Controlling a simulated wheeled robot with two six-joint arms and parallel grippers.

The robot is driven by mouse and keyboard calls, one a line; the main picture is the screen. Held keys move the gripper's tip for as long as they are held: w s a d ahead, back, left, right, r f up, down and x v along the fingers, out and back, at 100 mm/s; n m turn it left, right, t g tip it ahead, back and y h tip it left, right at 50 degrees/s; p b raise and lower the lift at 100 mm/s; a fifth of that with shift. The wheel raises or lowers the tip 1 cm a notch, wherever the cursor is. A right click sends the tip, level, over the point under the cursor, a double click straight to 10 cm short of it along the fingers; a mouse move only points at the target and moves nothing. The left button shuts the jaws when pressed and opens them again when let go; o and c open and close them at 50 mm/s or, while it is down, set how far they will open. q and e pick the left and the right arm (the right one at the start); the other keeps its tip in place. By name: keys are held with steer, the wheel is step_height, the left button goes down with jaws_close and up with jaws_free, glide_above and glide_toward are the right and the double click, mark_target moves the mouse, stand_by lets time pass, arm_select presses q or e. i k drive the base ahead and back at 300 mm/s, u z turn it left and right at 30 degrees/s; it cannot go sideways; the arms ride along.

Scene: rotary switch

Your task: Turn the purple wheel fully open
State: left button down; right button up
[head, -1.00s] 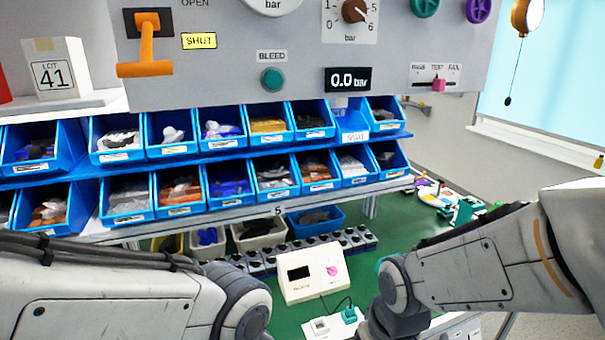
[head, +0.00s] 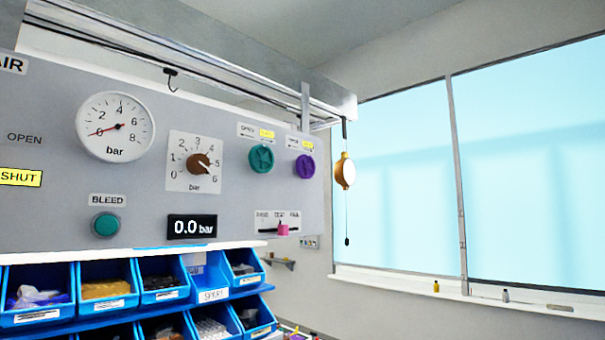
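The purple wheel (head: 305,167) is a small round handwheel at the right end of the grey panel (head: 60,110). A label plate with a yellow part sits just above it, too small to read surely. A similar green wheel (head: 262,160) is mounted just left of it. Nothing touches or covers the purple wheel. Neither of my grippers is in the head view.
The panel also carries a gauge (head: 115,127), a brown knob (head: 199,164), a green bleed button (head: 105,225), a 0.0 bar display (head: 192,227) and a pink slider (head: 283,230). A round hanging pull (head: 345,171) is right of the panel. Blue bins (head: 105,290) stand below.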

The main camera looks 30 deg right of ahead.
mark_target(305, 165)
steer(key=z, duration=0.6)
steer(key=i, duration=0.8)
steer(key=z, duration=0.6)
